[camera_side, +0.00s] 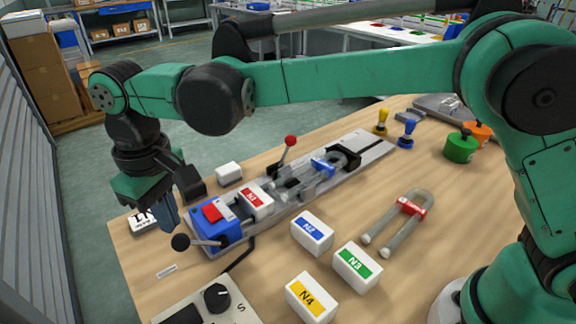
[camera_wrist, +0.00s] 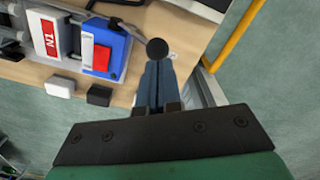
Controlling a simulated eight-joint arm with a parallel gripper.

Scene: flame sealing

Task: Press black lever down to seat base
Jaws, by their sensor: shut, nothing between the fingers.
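The black lever (camera_side: 180,242) has a round black knob on a thin metal arm that comes out of the left end of a blue block (camera_side: 228,232) with a red top button. In the wrist view the knob (camera_wrist: 157,48) shows just beyond my fingertips, and the blue block (camera_wrist: 118,52) is to its left. My gripper (camera_side: 171,222) points down just above and behind the knob, its blue-grey fingers together and empty. The fingers also show in the wrist view (camera_wrist: 156,72). I cannot tell whether the tips touch the knob.
The fixture's grey plate (camera_side: 377,152) carries the N1 block (camera_side: 257,202) and a red-knobbed lever (camera_side: 290,141). White blocks N2 (camera_side: 312,234), N3 (camera_side: 357,267) and N4 (camera_side: 312,298) stand in front. A control box (camera_side: 200,308) with a dial is at the front edge.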

